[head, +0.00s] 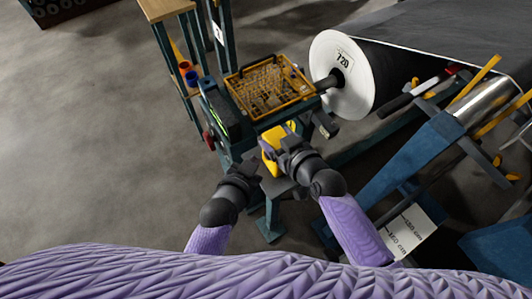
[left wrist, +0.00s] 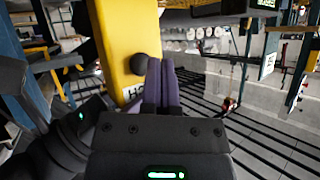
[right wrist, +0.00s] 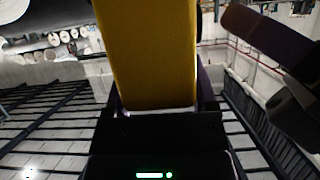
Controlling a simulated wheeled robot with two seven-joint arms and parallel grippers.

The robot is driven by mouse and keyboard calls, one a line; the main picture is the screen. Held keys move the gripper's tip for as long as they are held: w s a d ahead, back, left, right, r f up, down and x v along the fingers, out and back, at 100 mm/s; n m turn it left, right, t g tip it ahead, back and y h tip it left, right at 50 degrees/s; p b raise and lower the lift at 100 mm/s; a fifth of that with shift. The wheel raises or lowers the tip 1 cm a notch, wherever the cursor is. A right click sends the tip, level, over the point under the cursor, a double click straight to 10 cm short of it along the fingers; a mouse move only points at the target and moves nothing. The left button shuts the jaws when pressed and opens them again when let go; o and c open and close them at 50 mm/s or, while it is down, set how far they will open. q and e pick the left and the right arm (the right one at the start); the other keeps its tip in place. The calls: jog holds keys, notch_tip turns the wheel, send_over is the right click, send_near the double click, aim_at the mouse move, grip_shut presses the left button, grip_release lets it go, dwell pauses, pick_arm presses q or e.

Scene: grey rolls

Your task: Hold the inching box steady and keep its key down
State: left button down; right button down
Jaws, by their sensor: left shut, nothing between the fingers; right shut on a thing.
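The yellow inching box (head: 272,145) is at the middle of the head view, below the yellow-edged tray. My right gripper (head: 284,141) is shut on it, and in the right wrist view the box (right wrist: 147,50) fills the space between the fingers. My left gripper (head: 257,164) is shut and empty beside the box's lower left. In the left wrist view its purple fingertips (left wrist: 158,66) are close against a round black knob, apparently the key (left wrist: 138,63), on the box's face. I cannot tell whether the key is pressed. Part of a label (left wrist: 132,93) shows behind the fingers.
A yellow-edged mesh tray (head: 268,88) stands just beyond the box. A blue frame with yellow bars (head: 440,145) stands at the right. Open floor (head: 90,140) lies at the left.

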pick_arm(q)
jog(key=shift+w+d+r, duration=0.1)
jog(key=shift+w+d, duration=0.2)
jog(key=shift+d, duration=0.15)
